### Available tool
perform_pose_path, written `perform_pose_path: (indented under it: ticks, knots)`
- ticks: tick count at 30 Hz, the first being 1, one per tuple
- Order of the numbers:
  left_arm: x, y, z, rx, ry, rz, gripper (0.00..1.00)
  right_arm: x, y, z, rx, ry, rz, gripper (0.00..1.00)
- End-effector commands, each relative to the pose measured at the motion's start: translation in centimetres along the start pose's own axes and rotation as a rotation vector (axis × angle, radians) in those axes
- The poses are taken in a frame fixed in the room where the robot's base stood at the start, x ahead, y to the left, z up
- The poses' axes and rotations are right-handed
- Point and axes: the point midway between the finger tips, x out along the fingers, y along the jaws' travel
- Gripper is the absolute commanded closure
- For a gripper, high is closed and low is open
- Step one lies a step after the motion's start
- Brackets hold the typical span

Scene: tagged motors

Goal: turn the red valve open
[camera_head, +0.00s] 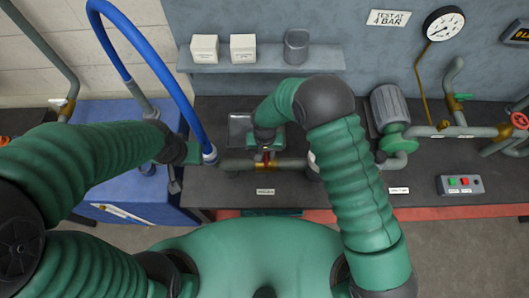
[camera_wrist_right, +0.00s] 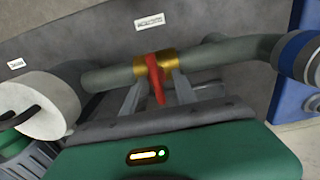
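The red valve lever (camera_wrist_right: 154,78) sits on a brass valve body on a grey pipe. In the head view only a small part of it shows (camera_head: 267,157), just under my right gripper (camera_head: 266,148). In the right wrist view the two grey fingers of my right gripper (camera_wrist_right: 157,86) stand apart, one on each side of the lever, with gaps on both sides. The fingertips are close to the brass body. My left gripper (camera_head: 196,153) is at the end of the left arm, beside the blue hose's lower end; its fingers are not clear.
A blue hose (camera_head: 155,65) arches over the blue cabinet (camera_head: 115,190) at left. A grey pump motor (camera_head: 390,107), a gauge (camera_head: 444,25), a red handwheel (camera_head: 519,120) and a button box (camera_head: 461,184) are at right. A shelf (camera_head: 270,60) with boxes is on the wall behind.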

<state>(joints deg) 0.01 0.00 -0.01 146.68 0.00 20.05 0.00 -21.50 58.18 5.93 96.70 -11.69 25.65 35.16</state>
Motion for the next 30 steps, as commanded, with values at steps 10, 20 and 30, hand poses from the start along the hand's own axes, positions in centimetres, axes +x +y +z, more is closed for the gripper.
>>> perform_pose_path:
  ticks: [10, 20, 30]
  knots:
    - [0.02, 0.02, 0.0, 0.001, 0.0, 0.0, 0.64, -0.02, -0.01, -0.03, 0.001, 0.0, 0.001, 0.97]
    - [0.03, 0.01, 0.01, 0.0, 0.0, 0.0, 0.64, -0.05, -0.01, -0.02, -0.001, 0.0, 0.002, 1.0]
    - [0.64, 0.02, 0.15, 0.001, 0.0, 0.0, 0.64, 0.07, -0.1, -0.02, -0.09, 0.0, 0.0, 1.0]
